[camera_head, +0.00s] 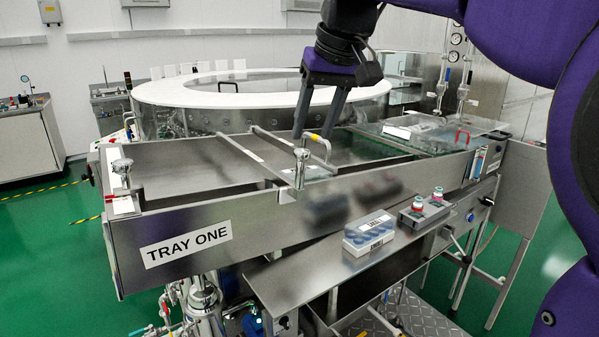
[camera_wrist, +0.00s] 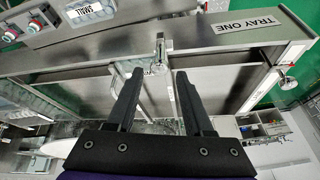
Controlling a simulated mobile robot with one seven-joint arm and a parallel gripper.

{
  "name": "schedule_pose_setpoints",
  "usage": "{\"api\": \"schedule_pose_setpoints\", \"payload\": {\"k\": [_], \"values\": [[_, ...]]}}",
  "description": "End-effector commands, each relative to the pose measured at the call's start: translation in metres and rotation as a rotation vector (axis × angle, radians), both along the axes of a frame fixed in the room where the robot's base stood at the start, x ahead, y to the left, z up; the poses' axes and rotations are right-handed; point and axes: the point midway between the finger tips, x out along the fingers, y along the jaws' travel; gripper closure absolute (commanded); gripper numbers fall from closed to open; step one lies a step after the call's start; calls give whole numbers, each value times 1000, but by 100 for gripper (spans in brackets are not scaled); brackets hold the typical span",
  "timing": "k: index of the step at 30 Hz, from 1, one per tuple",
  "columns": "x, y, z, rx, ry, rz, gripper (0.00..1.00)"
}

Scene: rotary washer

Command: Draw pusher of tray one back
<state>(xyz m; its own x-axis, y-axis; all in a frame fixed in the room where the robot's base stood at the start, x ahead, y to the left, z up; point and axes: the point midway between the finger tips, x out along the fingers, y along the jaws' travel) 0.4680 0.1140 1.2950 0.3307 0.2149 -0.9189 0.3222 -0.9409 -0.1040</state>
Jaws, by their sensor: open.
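Tray one (camera_head: 150,268) is a long steel trough with a white "TRAY ONE" label (camera_head: 187,244); the label also shows in the wrist view (camera_wrist: 247,23). A pusher with thin crossbars (camera_head: 283,145) spans the trough. A shiny upright metal knob (camera_head: 301,167) stands at its near end, on the tray's front rim. My gripper (camera_head: 314,136) is open above the trough, pointing down near this knob, with nothing between its fingers. In the wrist view the knob (camera_wrist: 158,57) appears in line with the gap between my fingertips (camera_wrist: 159,72). I cannot tell the exact height gap.
A second metal knob (camera_head: 122,172) stands at the tray's left end. A large white-rimmed rotary drum (camera_head: 160,92) lies behind. A clear cover (camera_head: 430,130) is at the right.

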Motion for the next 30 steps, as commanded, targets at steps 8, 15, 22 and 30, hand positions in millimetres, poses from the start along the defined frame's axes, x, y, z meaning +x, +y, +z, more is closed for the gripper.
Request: {"api": "schedule_pose_setpoints", "payload": {"k": [8, 15, 22, 30], "values": [[20, 13, -58, 0, 3, 1, 48], [31, 21, -86, 1, 1, 0, 48], [34, 22, -93, 1, -1, 0, 48], [34, 22, -93, 1, -1, 0, 64]]}}
